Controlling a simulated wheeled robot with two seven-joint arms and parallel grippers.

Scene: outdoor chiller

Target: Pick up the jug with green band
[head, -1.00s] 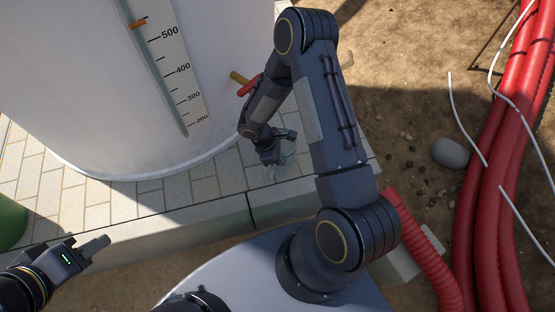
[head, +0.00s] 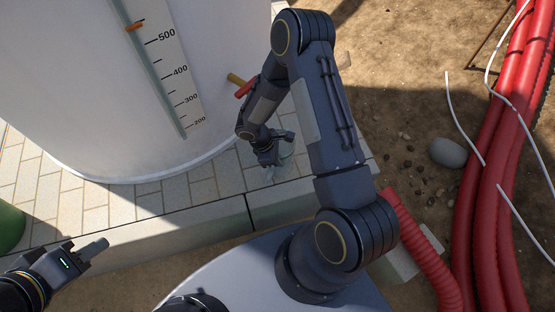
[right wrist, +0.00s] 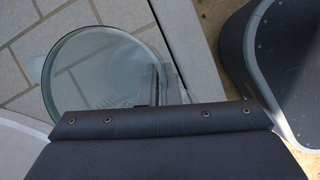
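A clear glass vessel (head: 286,149) stands on the paving by the tank, mostly hidden behind my right gripper (head: 270,172). In the right wrist view its round glass mouth (right wrist: 95,65) shows from above. No green band is visible on it. The fingers of my right gripper (right wrist: 165,86) overlap the right side of the glass in that view. I cannot tell whether they close on its wall or handle. My left gripper (head: 98,246) is at the lower left, away from the vessel, its finger gap not clear.
A large white tank (head: 90,90) with a level scale stands behind. A tap with a red handle (head: 246,88) juts out above the vessel. The paved ledge (head: 130,212) ends in a front edge. Red hoses (head: 500,190) and a stone (head: 449,152) lie right.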

